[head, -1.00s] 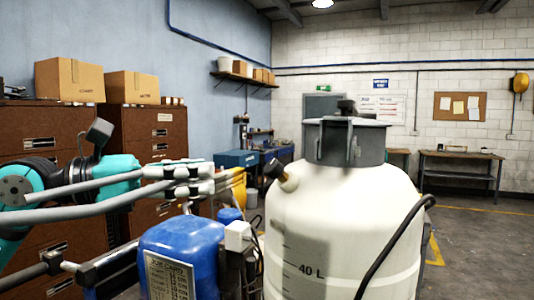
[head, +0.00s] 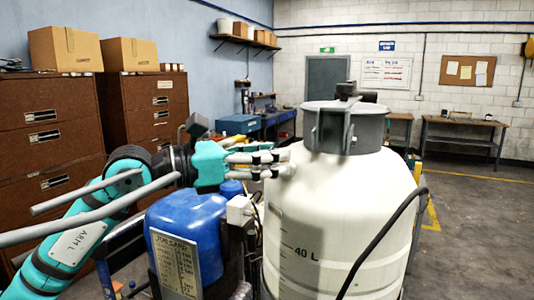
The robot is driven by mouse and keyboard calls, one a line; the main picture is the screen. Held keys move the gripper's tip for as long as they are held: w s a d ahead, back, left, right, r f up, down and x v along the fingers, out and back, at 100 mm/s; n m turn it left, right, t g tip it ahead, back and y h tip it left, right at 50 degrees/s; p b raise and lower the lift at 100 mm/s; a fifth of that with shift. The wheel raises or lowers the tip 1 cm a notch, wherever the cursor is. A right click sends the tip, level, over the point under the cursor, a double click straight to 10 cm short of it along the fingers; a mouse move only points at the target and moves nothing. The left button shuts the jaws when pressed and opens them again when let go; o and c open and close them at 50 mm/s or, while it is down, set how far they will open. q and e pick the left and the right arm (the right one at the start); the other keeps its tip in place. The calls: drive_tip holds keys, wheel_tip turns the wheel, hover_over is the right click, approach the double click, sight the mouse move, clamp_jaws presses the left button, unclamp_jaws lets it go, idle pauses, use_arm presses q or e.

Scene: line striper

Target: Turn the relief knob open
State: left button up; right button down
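The large cream tank (head: 335,225) with a grey lid collar (head: 345,128) stands right of centre. The relief knob, a dark cap on a short stem on the tank's upper left shoulder, is hidden now behind my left gripper. My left gripper (head: 285,163) reaches in from the left, with its grey fingers against or just in front of that shoulder. I cannot tell whether the fingers are closed around the knob or only beside it. My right gripper is not in view.
A blue container with a label plate (head: 175,262) stands left of the tank, below my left arm. A black hose (head: 385,240) runs down the tank's right side. Brown drawer cabinets (head: 50,150) stand at left. The floor at right is open.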

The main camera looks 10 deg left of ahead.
use_arm(q)
drive_tip(key=c, duration=0.7)
clamp_jaws()
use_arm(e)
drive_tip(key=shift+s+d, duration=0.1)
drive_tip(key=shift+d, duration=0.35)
